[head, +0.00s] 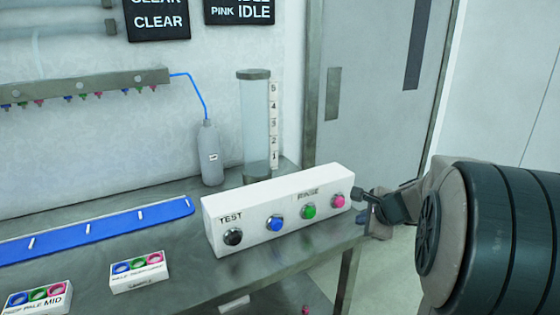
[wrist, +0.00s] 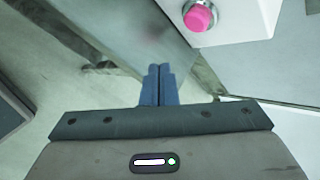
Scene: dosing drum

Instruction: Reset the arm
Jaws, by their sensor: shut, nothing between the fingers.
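My gripper (head: 361,197) is at the right end of the white button box, close to the pink button (head: 338,201). In the wrist view my gripper (wrist: 158,70) has its two blue-grey fingers together and empty. The pink button (wrist: 199,17) is above and right of the fingertips there, apart from them. My dark arm fills the right side of the head view. The white box (head: 235,212) stands on the metal bench and carries a black TEST button (head: 233,237), a blue button (head: 275,223) and a green button (head: 308,211) under the RINSE label.
A clear graduated cylinder (head: 256,125) and a grey bottle (head: 209,155) with a blue tube stand behind the box. A blue strip (head: 100,232) and two small labelled blocks (head: 138,271) lie left on the bench (head: 200,290). A grey door (head: 375,80) is behind; floor is open right.

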